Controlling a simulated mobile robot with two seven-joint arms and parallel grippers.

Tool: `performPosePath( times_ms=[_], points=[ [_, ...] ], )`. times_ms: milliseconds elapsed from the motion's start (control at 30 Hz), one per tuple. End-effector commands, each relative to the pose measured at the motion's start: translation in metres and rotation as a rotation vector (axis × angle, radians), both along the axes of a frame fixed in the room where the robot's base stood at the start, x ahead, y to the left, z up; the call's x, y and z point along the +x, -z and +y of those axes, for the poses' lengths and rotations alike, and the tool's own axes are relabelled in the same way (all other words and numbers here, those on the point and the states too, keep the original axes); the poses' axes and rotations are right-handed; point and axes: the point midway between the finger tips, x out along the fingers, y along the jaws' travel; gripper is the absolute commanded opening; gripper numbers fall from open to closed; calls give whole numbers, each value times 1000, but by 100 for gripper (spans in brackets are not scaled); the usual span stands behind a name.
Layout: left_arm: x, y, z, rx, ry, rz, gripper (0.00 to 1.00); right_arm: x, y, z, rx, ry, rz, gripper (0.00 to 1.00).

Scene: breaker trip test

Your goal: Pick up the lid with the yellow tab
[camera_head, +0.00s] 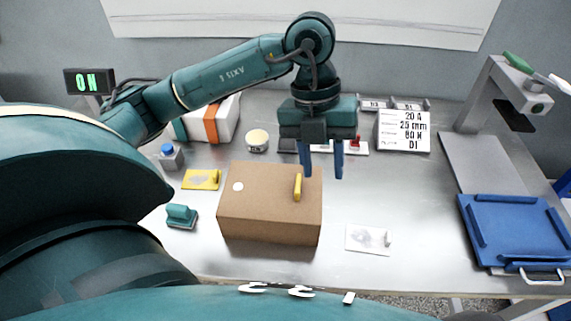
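A brown box (268,225) stands on the table, and its flat top, which I take as the lid (263,180), carries an upright yellow tab (298,187) near its right side. A white round spot is on the top's left part. My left gripper (322,172) points down with its two blue fingers apart and nothing visible between them. It shows above and behind the box's right back corner, to the right of the yellow tab; its exact height is unclear. My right gripper is not in view.
A yellow plate (201,180) and a teal block (181,216) lie left of the box. A white card (368,239) lies right of it. A label sign (403,131), a blue tray (515,231) and a grey stand (490,160) are further right. The table right of the box is mostly clear.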

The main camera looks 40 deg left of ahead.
Motion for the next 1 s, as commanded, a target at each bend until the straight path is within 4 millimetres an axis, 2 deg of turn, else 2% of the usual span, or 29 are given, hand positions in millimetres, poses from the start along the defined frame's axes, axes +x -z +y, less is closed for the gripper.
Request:
performPosePath(
  times_ms=[33,100,200,267,600,867,1000],
  points=[
    [8,-7,21,99,-53,-36,36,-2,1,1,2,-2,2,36],
    [14,-15,41,194,-115,-66,36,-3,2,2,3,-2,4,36],
    [17,-16,55,263,-162,-84,36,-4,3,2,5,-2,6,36],
    [17,-10,57,275,-170,-86,36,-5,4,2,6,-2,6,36],
    [16,48,57,274,-170,-84,36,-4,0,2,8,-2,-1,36],
    [13,66,56,273,-168,-84,36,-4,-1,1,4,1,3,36],
    [6,87,53,273,-167,-82,36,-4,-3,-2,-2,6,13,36]
  ],
)
